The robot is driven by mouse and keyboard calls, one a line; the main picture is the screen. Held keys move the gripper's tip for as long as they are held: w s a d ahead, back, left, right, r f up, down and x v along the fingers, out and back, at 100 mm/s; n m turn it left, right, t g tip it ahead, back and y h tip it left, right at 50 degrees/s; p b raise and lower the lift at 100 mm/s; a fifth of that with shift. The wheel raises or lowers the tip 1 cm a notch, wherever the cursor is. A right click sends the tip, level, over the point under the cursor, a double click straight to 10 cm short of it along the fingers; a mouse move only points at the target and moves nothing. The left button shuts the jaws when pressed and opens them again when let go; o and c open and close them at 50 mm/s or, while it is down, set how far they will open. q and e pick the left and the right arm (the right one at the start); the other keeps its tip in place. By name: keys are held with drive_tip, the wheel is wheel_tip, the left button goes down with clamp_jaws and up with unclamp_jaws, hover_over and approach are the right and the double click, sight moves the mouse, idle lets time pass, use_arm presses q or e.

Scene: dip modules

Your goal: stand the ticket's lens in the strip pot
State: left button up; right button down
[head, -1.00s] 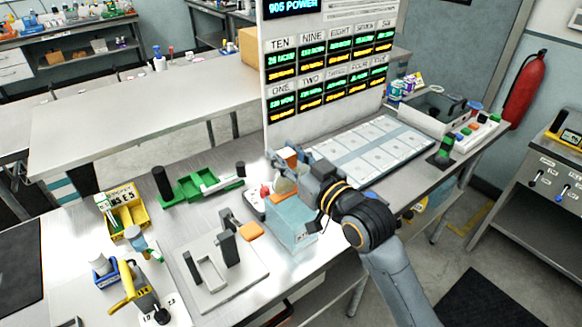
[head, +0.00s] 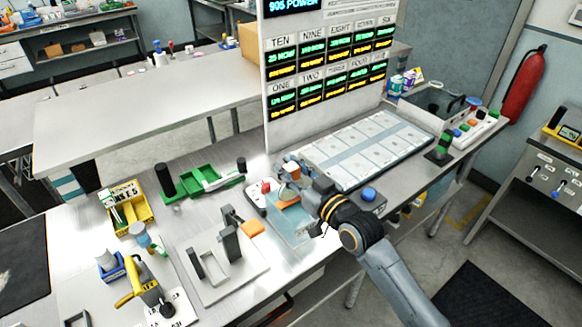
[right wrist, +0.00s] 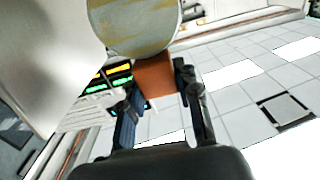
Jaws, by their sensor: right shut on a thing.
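My right gripper (head: 306,182) is above the front edge of the bench, over a clear pale-blue open box (head: 290,228). In the right wrist view its two fingers (right wrist: 160,100) are shut on a brown-orange block. This block (right wrist: 155,78) joins a round, greyish-yellow disc, the lens (right wrist: 135,25), which is cut off by the top of the picture. An orange piece (head: 289,203) shows at the box; I cannot tell whether it is inside. I cannot tell for sure which container is the strip pot. My left gripper is not in view.
A board of labelled displays (head: 330,90) stands behind. A tray of pale tiles (head: 365,150) lies to the right. A grey stand (head: 222,265), a green holder (head: 195,182) and a yellow bin (head: 130,212) stand to the left. A blue button (head: 368,194) is beside my arm.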

drive_tip(key=c, duration=1)
unclamp_jaws()
drive_tip(key=shift+f, duration=0.1)
drive_tip(key=shift+o, duration=0.2)
drive_tip(key=shift+f+b, duration=0.1)
drive_tip(key=shift+b, duration=0.2)
drive_tip(key=b+v, duration=0.1)
drive_tip(key=v, duration=0.1)
drive_tip(key=b+v, duration=0.1)
drive_tip(key=f+b+v, duration=0.1)
drive_tip(key=v, duration=0.1)
drive_tip(key=shift+s+d, duration=0.1)
drive_tip(key=shift+d, duration=0.4)
drive_tip(key=b+v, duration=0.1)
drive_tip(key=v, duration=0.7)
drive_tip(key=shift+r, duration=0.45)
drive_tip(key=shift+d, duration=0.1)
